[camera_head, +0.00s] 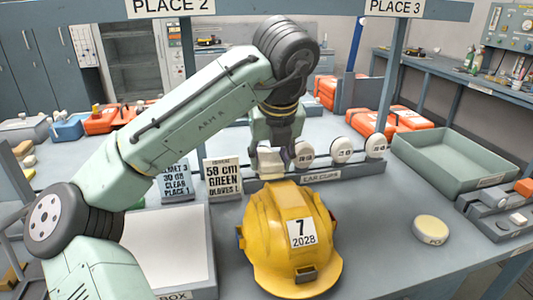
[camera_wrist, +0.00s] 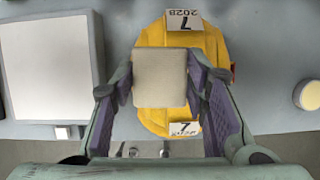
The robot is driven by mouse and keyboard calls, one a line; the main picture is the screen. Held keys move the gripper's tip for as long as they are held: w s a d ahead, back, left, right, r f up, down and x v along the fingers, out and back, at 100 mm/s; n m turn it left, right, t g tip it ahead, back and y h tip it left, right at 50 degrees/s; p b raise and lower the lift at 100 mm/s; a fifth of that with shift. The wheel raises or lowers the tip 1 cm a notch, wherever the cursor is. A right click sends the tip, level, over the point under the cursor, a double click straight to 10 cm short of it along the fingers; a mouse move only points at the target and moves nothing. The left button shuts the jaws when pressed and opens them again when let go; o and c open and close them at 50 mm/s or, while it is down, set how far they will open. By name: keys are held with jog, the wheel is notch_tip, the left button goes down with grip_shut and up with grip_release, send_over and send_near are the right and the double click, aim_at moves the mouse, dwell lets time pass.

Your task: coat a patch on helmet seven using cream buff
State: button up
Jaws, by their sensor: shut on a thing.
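Helmet seven (camera_head: 275,245) is a yellow hard hat on the table, with a white "7 2028" label on its shell. It also shows in the wrist view (camera_wrist: 210,50), where a second "7" label shows near its lower edge. My gripper (camera_head: 272,150) is shut on a square cream buff (camera_wrist: 160,78), held between the two fingers. In the head view the buff (camera_head: 270,163) is behind and above the helmet's crown. In the wrist view it hides part of the helmet. I cannot tell whether it touches the shell.
A round cream-topped tin (camera_head: 431,229) stands right of the helmet. Behind is the ear cups rack (camera_head: 320,175) with white discs. A green tray (camera_head: 455,160) is at the right. A white-floored box (camera_head: 165,250) and sign cards (camera_head: 224,178) are at the left.

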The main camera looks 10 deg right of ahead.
jog(key=shift+r, duration=0.95)
